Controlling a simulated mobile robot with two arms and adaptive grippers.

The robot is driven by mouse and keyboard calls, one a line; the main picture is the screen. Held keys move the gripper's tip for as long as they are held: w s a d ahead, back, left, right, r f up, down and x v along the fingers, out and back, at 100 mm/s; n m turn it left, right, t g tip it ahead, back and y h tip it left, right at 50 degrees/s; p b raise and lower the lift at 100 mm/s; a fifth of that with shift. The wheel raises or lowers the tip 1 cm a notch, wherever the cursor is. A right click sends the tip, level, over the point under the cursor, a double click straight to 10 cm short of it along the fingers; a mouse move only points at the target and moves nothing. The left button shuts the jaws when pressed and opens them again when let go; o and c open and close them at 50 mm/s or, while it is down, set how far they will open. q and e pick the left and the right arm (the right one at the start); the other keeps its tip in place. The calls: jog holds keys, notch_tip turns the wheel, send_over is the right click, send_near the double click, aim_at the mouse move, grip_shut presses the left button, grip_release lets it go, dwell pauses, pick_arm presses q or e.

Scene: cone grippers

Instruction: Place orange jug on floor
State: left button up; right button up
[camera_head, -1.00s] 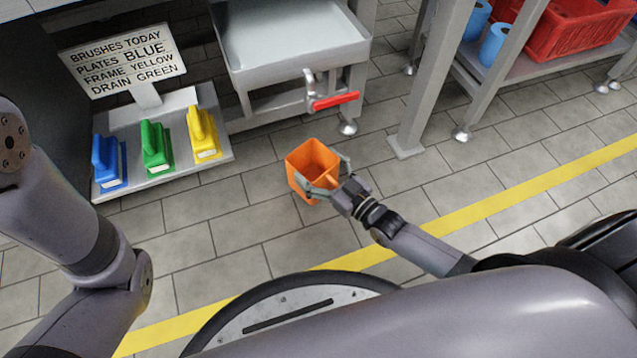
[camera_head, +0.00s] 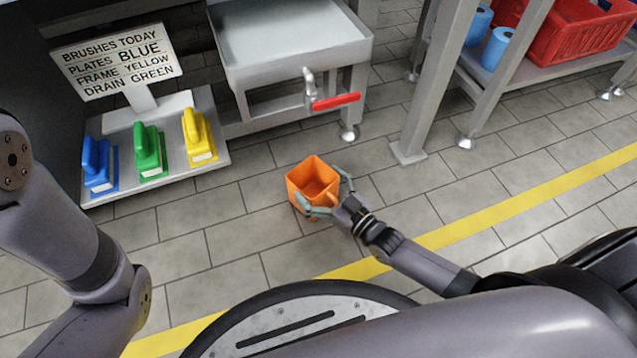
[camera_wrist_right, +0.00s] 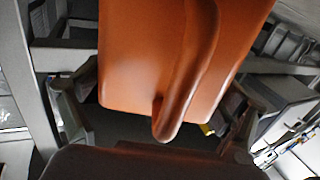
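The orange jug (camera_head: 300,192) is upright and open-topped in the middle of the head view, over the tiled floor (camera_head: 240,235). My right gripper (camera_head: 330,192) reaches it from the lower right, with one finger on each side of it. In the right wrist view the jug (camera_wrist_right: 145,60) fills the space between the two fingers (camera_wrist_right: 165,108), its handle towards the camera. The gripper looks shut on the jug. The jug's underside is hidden, so I cannot tell whether it touches the floor. My left arm is at the left edge; its gripper is not in view.
A steel table (camera_head: 290,45) with a red-handled tap (camera_head: 335,101) stands behind the jug. A sign (camera_head: 118,60) and blue, green and yellow brushes stand on a low tray (camera_head: 215,150) at left. A rack with a red crate (camera_head: 575,45) is at right. Floor around the jug is clear.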

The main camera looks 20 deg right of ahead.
jog(key=shift+o, duration=0.5)
jog(key=shift+r, duration=0.1)
jog(key=shift+s+d+r+p, duration=0.1)
jog(key=shift+s+d+p, duration=0.05)
jog(key=shift+s+p, duration=0.15)
jog(key=p+v, duration=0.5)
jog(key=v, duration=0.6)
jog(key=shift+s, duration=0.2)
jog(key=shift+d, duration=0.1)
